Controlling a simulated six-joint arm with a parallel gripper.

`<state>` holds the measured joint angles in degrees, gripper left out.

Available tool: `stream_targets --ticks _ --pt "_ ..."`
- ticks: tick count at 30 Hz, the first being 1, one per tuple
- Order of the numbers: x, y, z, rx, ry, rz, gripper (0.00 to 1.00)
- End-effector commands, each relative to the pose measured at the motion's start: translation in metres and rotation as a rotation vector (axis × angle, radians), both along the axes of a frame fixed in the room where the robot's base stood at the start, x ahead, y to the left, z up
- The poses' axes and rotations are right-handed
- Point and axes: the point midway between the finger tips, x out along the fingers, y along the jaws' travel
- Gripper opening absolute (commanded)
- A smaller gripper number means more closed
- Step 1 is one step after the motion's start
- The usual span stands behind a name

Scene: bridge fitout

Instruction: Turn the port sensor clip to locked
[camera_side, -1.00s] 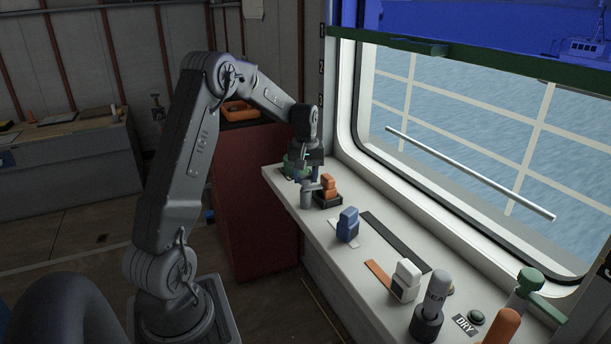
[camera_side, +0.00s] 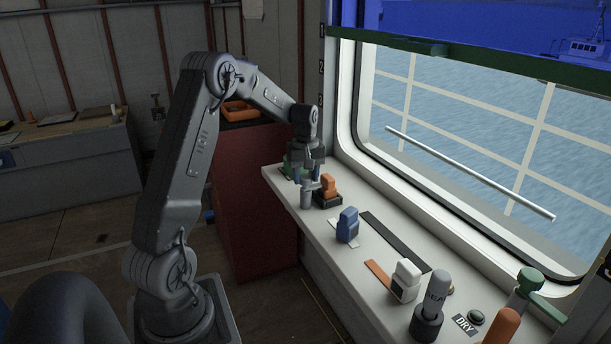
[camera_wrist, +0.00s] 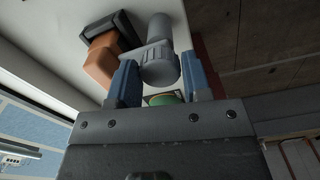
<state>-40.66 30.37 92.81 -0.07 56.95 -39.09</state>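My gripper (camera_side: 302,172) is at the far end of the white window sill, pointing down over a green item (camera_side: 287,171). In the wrist view its two blue fingers (camera_wrist: 161,66) stand apart. A bit of green (camera_wrist: 163,98) shows between them, mostly hidden by my gripper. A grey cylinder (camera_side: 306,194) with a short side stub stands just in front of my gripper. In the wrist view this cylinder (camera_wrist: 160,66) appears between the fingers, and I cannot tell whether they touch it. No label marks the port sensor clip, and its setting cannot be read.
An orange block (camera_side: 328,184) in a black holder (camera_side: 328,201) stands close beside the cylinder. The window runs along the right.

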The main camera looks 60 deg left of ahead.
Motion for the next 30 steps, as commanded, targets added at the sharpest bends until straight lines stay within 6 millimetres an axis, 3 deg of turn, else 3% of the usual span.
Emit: stream_targets --ticks 7,17,20,30 --pt "0.000 0.000 0.000 0.001 0.000 -0.002 0.67" --pt "0.001 0.001 0.007 0.003 -0.004 -0.003 0.67" --pt "0.001 0.001 0.020 0.005 -0.005 -0.003 0.67" --pt "0.001 0.001 0.095 0.005 -0.005 -0.002 0.67"
